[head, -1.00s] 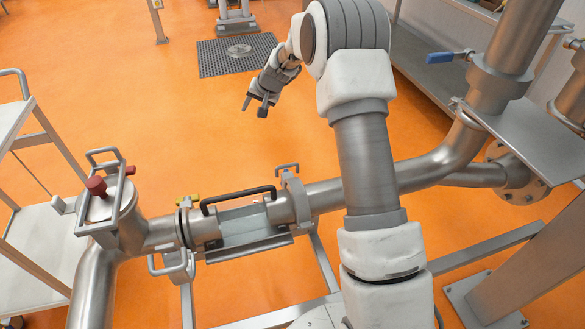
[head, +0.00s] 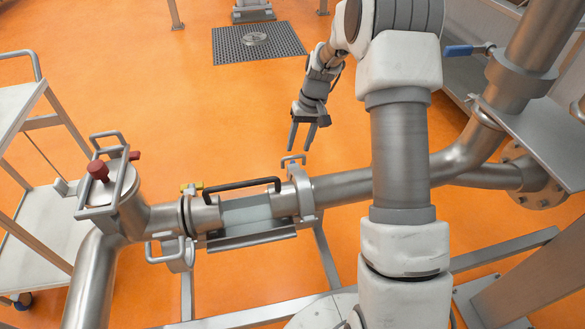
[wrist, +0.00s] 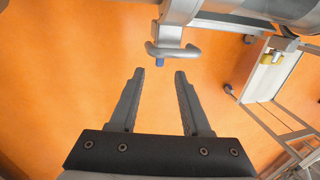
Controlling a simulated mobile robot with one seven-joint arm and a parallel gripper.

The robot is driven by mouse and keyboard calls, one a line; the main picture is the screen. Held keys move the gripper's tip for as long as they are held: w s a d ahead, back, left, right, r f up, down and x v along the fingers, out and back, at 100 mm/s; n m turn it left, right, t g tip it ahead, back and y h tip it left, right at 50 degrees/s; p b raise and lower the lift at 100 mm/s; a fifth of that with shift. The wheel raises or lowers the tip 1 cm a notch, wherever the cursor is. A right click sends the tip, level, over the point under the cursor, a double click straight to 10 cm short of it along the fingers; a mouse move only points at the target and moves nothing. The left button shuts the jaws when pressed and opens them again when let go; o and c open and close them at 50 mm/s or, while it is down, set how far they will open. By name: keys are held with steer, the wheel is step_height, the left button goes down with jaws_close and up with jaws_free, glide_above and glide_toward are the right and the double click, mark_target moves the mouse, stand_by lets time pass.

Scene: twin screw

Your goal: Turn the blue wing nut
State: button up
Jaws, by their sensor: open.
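A small blue piece (wrist: 160,62), which looks like the blue wing nut, shows in the wrist view just below the grey bracket (wrist: 176,50) of a pipe clamp. Only a little of it shows, and its wings cannot be made out. My gripper (wrist: 160,74) is open and empty, with the blue piece ahead between the line of its fingertips, apart from both fingers. In the head view, my gripper (head: 301,150) hangs just behind the right pipe clamp (head: 304,195), its fingers pointing down toward it. The blue piece is hidden in the head view.
A black handle (head: 240,184) spans the pipe between the clamps. A red knob (head: 98,170) tops the left vessel. A blue-handled valve (head: 462,50) stands at the right. Orange floor (head: 230,110) behind the pipe is free.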

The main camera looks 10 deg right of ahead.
mark_target(294, 162)
steer(key=b+x, duration=0.1)
steer(key=x, duration=0.8)
steer(key=shift+f+b, duration=0.15)
steer(key=shift+b, duration=0.25)
jaws_close()
